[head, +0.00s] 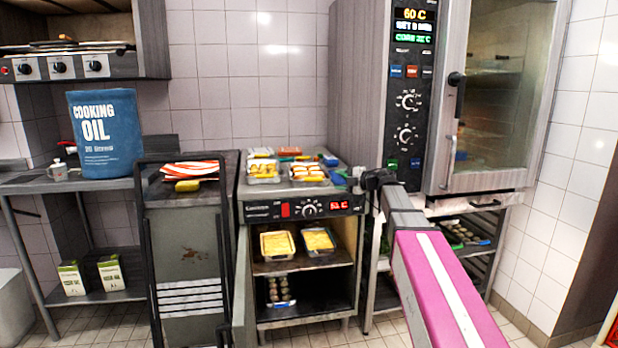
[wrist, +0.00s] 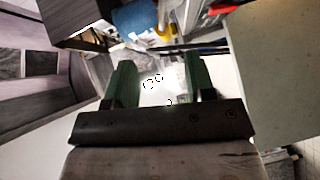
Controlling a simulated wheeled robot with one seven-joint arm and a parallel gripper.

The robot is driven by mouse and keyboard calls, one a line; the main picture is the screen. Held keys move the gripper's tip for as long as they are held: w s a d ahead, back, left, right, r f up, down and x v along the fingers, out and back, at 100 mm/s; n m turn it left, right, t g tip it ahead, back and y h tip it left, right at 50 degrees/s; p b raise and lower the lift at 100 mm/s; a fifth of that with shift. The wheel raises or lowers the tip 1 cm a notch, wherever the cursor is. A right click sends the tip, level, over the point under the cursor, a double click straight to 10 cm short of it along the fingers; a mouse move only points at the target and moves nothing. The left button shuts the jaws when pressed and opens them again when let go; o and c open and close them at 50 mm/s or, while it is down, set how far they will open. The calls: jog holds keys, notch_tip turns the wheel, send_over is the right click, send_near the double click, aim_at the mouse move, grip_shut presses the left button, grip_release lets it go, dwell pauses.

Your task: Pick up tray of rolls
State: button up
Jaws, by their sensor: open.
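Several trays show in the head view, and I cannot tell for sure which holds rolls. A tray with small round brownish pieces (head: 279,290) sits on the lower shelf of the open warming cabinet. Another tray of round pieces (head: 462,233) is on a rack under the oven. Two trays with pale and brown food (head: 263,171) (head: 308,171) stand on the cabinet top. My gripper (head: 347,179) is at the right end of that top. In the wrist view my gripper (wrist: 157,75) is open, its green fingers apart with nothing held between them.
Two yellow-filled trays (head: 277,244) (head: 318,240) are on the cabinet's upper shelf. A dark-framed cart (head: 188,260) stands left of the cabinet. The oven (head: 480,90) rises at the right. A blue oil container (head: 104,135) is on the left counter.

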aim_at(322, 179)
jog(key=x, duration=1)
jog(key=shift+w+a+f, duration=0.1)
jog(key=shift+w+f, duration=0.05)
jog(key=shift+f, duration=0.05)
grip_shut()
